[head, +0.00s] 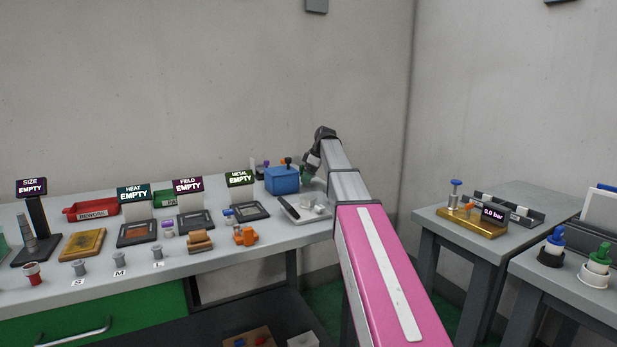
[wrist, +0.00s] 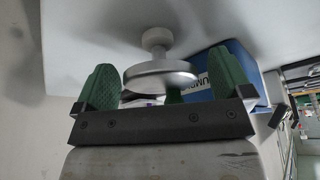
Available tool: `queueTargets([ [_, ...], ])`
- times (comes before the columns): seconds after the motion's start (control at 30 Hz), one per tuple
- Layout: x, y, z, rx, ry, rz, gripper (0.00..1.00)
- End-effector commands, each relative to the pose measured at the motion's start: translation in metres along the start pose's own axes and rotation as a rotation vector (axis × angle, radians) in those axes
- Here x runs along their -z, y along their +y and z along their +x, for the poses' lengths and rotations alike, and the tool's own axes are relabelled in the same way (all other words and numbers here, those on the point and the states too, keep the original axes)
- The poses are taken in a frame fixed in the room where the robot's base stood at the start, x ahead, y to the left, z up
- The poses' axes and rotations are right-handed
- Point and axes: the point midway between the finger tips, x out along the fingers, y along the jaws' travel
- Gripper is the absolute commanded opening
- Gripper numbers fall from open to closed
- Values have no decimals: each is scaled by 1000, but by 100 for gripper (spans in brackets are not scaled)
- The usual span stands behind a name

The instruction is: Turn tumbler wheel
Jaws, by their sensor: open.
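The tumbler is a blue box (head: 282,180) at the back right of the long bench in the head view. In the wrist view the box (wrist: 244,66) shows at the right with part of a dark-lettered label. A round silver wheel (wrist: 160,78) with a pale knob (wrist: 156,38) shows in the wrist view. My gripper (wrist: 165,68) is open, with one green finger on each side of the wheel. I see a gap at the left finger; contact at the right finger is hard to tell.
Close by the box lie a dark flat tool (head: 289,208) and small grey parts. A separate table with a brass fixture (head: 472,222) stands at the right.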

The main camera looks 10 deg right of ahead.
Motion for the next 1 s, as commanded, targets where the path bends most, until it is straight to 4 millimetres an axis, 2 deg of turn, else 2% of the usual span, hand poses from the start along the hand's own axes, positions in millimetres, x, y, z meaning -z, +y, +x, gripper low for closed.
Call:
queueTargets([
  [0.27, 0, 0, 2, 0, 0, 0, 97],
  [0.3, 0, 0, 2, 0, 0, 0, 91],
  [0.43, 0, 0, 2, 0, 0, 0, 48],
  [0.77, 0, -1, 1, -8, 0, 21, 48],
  [1.0, 0, -2, 1, -52, 0, 128, 48],
])
